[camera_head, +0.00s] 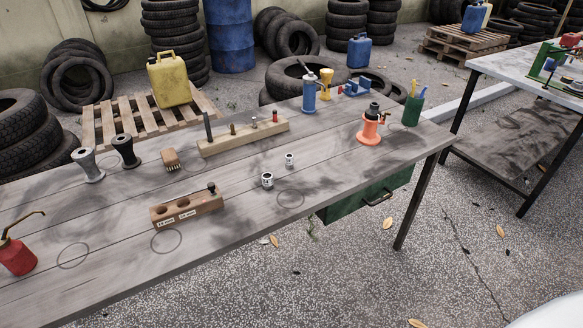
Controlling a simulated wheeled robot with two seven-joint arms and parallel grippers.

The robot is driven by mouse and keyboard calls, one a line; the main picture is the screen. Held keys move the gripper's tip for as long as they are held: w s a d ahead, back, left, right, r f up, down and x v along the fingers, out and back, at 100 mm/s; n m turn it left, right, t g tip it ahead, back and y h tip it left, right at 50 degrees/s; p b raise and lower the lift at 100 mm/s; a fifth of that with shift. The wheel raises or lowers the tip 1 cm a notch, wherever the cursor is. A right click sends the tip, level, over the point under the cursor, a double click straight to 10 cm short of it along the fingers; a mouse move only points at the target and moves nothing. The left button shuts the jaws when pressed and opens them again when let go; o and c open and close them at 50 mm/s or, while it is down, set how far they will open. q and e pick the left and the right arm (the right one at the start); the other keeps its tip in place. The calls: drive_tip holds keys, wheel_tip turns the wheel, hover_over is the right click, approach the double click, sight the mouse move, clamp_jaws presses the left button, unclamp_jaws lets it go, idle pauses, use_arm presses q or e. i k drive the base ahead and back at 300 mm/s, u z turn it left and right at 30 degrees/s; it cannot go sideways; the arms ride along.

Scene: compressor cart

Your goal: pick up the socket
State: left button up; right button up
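Two small silver sockets stand upright on the grey wooden workbench (110,228). The larger-looking socket (267,181) is near the middle of the bench, and the other socket (289,160) stands a little behind and to its right. A wooden holder block (187,208) with round holes and white labels sits to their left. A dark-topped piece stands at the right end of this block. Neither of my grippers shows in the head view.
Behind the sockets is a long wooden rack (243,137) with upright bits. An orange jack (369,128) and green cup (413,110) stand right; a red oil can (16,256) stands left. Black and silver spools and a brush stand back left. Bench around the sockets is clear.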

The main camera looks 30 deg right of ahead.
sight(289, 158)
drive_tip(key=z, duration=2)
drive_tip(key=i, duration=0.1)
drive_tip(key=u, duration=1.1)
